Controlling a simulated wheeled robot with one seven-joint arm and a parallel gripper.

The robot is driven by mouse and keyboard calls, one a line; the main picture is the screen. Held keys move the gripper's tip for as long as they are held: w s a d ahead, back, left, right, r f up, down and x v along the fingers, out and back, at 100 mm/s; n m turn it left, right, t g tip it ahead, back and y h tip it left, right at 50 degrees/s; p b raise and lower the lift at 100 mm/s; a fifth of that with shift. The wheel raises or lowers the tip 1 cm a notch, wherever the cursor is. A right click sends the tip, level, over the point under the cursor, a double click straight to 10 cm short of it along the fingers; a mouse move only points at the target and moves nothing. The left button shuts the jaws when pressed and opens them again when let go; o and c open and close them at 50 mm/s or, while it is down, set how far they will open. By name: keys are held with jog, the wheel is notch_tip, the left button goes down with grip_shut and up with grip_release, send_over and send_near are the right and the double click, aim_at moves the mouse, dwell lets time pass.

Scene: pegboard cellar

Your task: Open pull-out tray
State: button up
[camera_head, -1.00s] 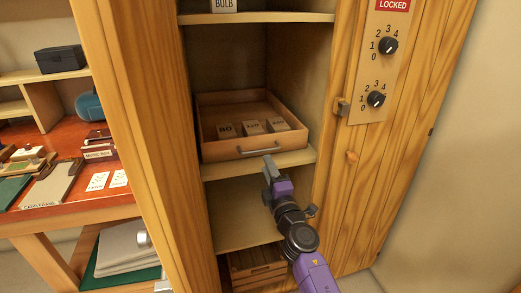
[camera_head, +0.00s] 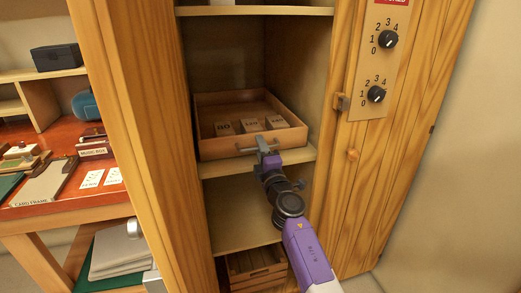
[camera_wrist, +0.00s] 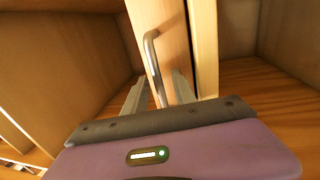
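The pull-out tray (camera_head: 219,147) is a shallow wooden drawer on a middle shelf of the tall cabinet. It holds several small labelled blocks. Its metal bar handle (camera_wrist: 152,60) is on the front panel and is partly hidden by my gripper in the head view. My gripper (camera_head: 266,144) is at the handle, in front of the tray. In the wrist view my gripper (camera_wrist: 161,77) is open, with one finger on each side of the handle. I cannot tell whether the fingers touch it.
A wooden crate (camera_head: 255,266) sits at the bottom. A red-topped desk (camera_head: 60,207) with several items stands to the left. The shelf below the tray is clear.

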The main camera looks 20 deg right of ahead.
jog(key=shift+c, duration=0.2)
grip_shut()
dwell(1.1)
